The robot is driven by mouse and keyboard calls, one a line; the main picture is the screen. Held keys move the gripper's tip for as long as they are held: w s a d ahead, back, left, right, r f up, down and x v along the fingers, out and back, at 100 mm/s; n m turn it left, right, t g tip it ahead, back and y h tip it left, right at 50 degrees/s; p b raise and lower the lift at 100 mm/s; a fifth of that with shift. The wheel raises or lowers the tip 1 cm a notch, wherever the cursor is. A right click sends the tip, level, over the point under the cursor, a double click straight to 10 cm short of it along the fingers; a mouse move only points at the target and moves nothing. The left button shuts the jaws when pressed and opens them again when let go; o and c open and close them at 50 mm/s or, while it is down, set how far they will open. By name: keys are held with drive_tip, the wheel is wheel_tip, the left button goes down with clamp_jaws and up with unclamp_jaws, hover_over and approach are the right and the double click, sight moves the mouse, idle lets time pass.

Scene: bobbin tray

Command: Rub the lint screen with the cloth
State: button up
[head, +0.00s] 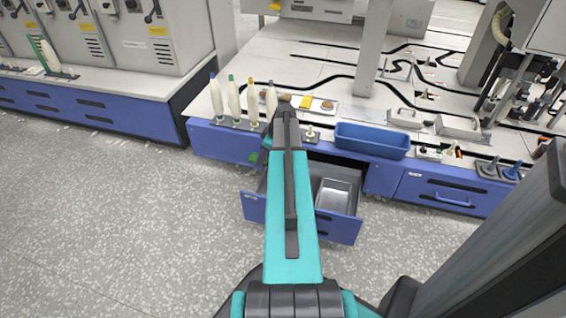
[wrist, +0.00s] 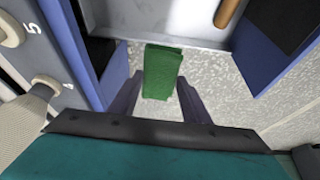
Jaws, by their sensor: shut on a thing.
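A folded green cloth (wrist: 162,72) is between the two dark fingers of my gripper (wrist: 160,88) in the wrist view. The gripper is shut on it, and the cloth sticks out past the fingertips. In the head view my own arm hides the gripper, and only a bit of green shows beside the arm, near the blue bench front. I cannot make out the lint screen for certain in either view.
An open blue drawer (head: 343,229) juts from the bench below my arm, with a metal pan (head: 335,194) in it. Yarn bobbins (head: 234,98) stand along the bench edge left of my arm. A blue tray (head: 372,140) sits to the right. The floor in front is clear.

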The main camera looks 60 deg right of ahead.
drive_tip(key=w+a+r+m, duration=0.1)
drive_tip(key=w+a+r, duration=0.8)
drive_tip(key=a, duration=0.4)
drive_tip(key=w+a+r, duration=0.6)
drive_tip(key=w+a, duration=0.5)
drive_tip(key=a, duration=0.1)
drive_tip(key=w+a+r, duration=0.1)
drive_tip(key=a+r, duration=0.3)
drive_tip(key=a, duration=0.5)
drive_tip(key=w+a+r+m, duration=0.1)
drive_tip(key=a+r, duration=0.3)
drive_tip(key=a, duration=0.5)
drive_tip(key=w+a+r+m+h, duration=0.1)
drive_tip(key=a+r, duration=0.4)
drive_tip(key=a, duration=0.4)
drive_tip(key=shift+w+a, duration=0.35)
drive_tip(key=shift+w, duration=0.05)
drive_tip(key=shift+s, duration=0.1)
